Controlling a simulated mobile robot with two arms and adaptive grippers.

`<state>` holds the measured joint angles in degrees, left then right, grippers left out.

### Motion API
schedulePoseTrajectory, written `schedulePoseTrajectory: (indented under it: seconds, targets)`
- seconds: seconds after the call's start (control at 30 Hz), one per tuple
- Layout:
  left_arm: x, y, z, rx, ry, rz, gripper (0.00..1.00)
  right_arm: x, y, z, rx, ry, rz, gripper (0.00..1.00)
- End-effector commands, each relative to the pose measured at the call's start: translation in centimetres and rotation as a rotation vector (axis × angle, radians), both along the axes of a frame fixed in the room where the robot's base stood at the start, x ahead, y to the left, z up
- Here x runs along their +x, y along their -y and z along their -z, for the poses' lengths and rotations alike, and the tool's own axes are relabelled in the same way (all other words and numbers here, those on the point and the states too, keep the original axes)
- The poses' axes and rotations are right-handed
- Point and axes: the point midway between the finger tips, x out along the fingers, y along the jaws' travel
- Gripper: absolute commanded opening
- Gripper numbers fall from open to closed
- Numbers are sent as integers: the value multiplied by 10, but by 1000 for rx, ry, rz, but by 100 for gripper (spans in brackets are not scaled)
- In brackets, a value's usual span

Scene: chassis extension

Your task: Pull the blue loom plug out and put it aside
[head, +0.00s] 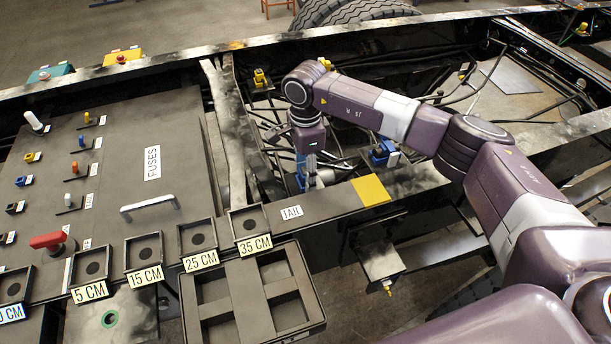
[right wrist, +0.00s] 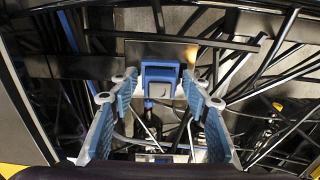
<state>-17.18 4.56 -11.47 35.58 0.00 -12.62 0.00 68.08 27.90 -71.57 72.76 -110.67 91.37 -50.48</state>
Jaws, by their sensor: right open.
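A blue plug (right wrist: 160,78) with a grey face shows in the right wrist view, against a dark beam with cables below it. My right gripper (right wrist: 160,90) is open, with its blue-grey fingers on both sides of the plug in that view. I see no clear contact, and cannot tell how far the plug lies beyond the fingertips. In the head view my right gripper (head: 307,180) points down into the chassis bay; blue shows at its fingers, but I cannot tell plug from finger there. A blue connector (head: 383,152) sits to its right. My left gripper is not in view.
Yellow connectors (head: 261,79) sit along the frame, with loose black cables around the bay. A divided tray (head: 225,318) and several small square holders stand at the front; the tray looks empty.

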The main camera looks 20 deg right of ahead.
Motion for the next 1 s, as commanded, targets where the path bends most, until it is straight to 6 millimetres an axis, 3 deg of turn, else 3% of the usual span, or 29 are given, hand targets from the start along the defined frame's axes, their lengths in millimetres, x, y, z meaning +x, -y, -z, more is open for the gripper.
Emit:
schedulePoseTrajectory:
  seconds: [1.0]
  targets:
    - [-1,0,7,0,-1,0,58,0,0,1,0,0,0,44]
